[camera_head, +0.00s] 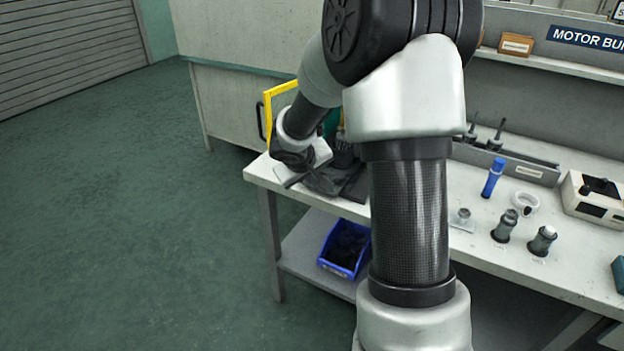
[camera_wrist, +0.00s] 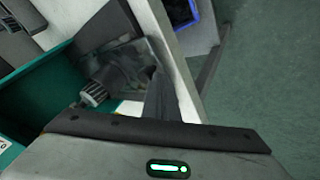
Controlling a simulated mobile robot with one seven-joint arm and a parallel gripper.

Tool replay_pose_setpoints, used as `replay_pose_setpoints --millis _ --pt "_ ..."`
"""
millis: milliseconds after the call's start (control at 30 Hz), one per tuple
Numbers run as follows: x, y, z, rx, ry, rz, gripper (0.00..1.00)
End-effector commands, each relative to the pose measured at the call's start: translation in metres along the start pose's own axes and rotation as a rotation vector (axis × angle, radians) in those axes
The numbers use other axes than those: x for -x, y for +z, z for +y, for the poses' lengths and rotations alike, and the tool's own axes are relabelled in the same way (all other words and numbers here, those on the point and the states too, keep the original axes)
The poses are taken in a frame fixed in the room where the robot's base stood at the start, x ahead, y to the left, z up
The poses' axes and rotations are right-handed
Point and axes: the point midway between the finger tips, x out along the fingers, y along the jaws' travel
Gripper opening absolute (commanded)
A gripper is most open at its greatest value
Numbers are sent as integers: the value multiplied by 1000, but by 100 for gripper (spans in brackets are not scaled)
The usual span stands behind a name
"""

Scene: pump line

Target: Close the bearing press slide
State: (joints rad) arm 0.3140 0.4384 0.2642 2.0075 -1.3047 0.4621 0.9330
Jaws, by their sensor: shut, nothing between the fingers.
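The bearing press stands at the left end of the bench, mostly hidden behind my arm. Its yellow frame (camera_head: 268,110) shows in the head view, and its teal body (camera_wrist: 45,88) fills the left of the wrist view. A dark plate (camera_wrist: 143,50), which looks like the slide, lies beside the teal body near the bench edge. I cannot tell how far out it is. A ridged grey cylinder (camera_wrist: 93,94) is next to it. My gripper (camera_head: 325,184) is shut and empty, low by the press; its dark fingers (camera_wrist: 158,88) appear over or beside the plate. Contact is unclear.
A blue bin (camera_head: 345,248) sits on the shelf below the bench (camera_head: 465,250). The floor at left is clear.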

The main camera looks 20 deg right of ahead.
Motion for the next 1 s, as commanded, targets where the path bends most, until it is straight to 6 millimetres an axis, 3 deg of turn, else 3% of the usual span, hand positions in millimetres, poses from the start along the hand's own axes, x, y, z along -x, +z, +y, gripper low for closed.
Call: replay_pose_setpoints --millis 267,1000 --pt "-14 -10 19 -3 2 0 0" --pt "-88 -60 111 -4 2 -2 0"
